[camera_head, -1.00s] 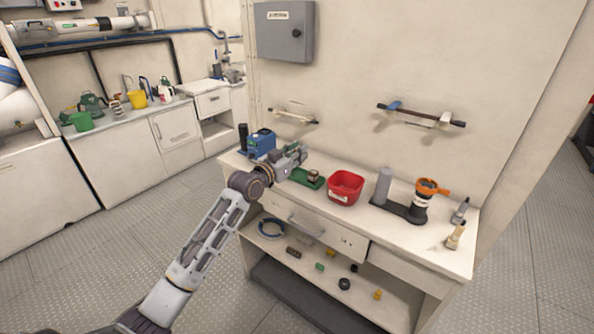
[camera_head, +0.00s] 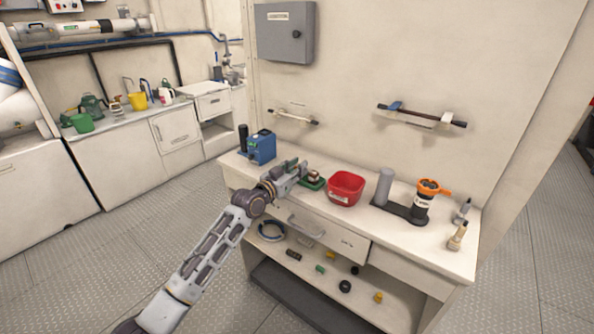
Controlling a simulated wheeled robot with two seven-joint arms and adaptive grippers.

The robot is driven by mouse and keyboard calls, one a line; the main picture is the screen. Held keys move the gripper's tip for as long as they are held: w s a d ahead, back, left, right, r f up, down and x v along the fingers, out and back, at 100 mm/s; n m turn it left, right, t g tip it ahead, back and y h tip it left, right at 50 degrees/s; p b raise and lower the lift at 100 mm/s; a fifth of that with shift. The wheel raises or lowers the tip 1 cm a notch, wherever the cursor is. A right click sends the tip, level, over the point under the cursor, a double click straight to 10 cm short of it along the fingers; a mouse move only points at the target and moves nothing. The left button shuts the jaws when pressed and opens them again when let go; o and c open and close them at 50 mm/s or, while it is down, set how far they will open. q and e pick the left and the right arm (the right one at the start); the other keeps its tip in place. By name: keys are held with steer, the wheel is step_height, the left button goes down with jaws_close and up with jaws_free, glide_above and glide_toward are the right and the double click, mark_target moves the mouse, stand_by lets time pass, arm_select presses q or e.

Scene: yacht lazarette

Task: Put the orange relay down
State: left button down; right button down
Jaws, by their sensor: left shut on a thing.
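My left gripper (camera_head: 297,168) is low over the left part of the white workbench (camera_head: 400,233), between the blue box and the red bin. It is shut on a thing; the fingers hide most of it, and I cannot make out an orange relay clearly. A green tray (camera_head: 318,186) with a small brownish block (camera_head: 313,176) on it lies at the fingertips. I cannot tell whether the gripper touches the block or the tray. My right gripper is not in view.
A blue box (camera_head: 262,147) stands behind the gripper. A red bin (camera_head: 345,188) is to its right, then a black stand (camera_head: 402,210) with a grey cylinder and an orange-topped black device (camera_head: 425,198). Small tools stand at the right end. Several small parts lie on the shelf below.

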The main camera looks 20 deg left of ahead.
arm_select(q)
steer(key=shift+f, duration=0.25)
steer(key=c, duration=1.5)
jaws_free()
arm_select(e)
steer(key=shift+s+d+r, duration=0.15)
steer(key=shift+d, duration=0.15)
